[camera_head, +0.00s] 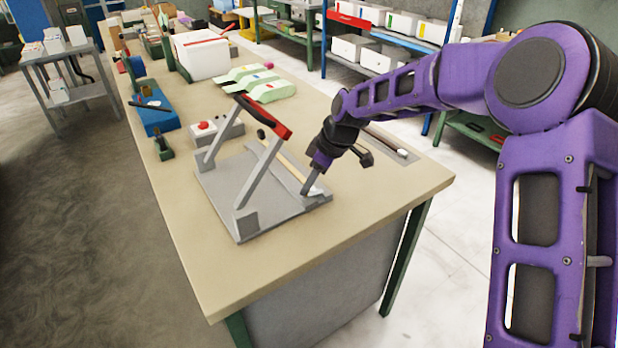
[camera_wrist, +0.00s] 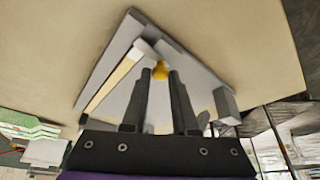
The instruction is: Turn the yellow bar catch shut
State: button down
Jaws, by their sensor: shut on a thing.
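The foam press (camera_head: 225,183) is a grey base plate on the bench with two slanted grey arms joined by a red and black handle bar (camera_head: 265,116), which is raised. My gripper (camera_head: 308,190) reaches down to the right front part of the press. In the wrist view, the yellow bar catch (camera_wrist: 160,68) shows as a small yellow piece between the fingertips of my gripper (camera_wrist: 160,78), which is shut on it. The fingers hide most of the catch, so I cannot tell which way it is turned. A cream strip (camera_wrist: 112,84) lies along the plate beside it.
A grey box with a red button (camera_head: 204,128) stands behind the press. A blue tray (camera_head: 155,121) lies at the bench's left edge, and green foam pieces (camera_head: 262,90) lie farther back. The bench front (camera_head: 225,270) is clear.

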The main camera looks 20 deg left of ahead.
jog(key=shift+n+g+p, duration=0.4)
jog(key=shift+n, duration=0.6)
jog(key=c, duration=0.7)
grip_release()
jog(key=shift+w, duration=0.1)
jog(key=p+v, duration=0.1)
jog(key=v, duration=1.6)
jog(key=shift+r, duration=0.25)
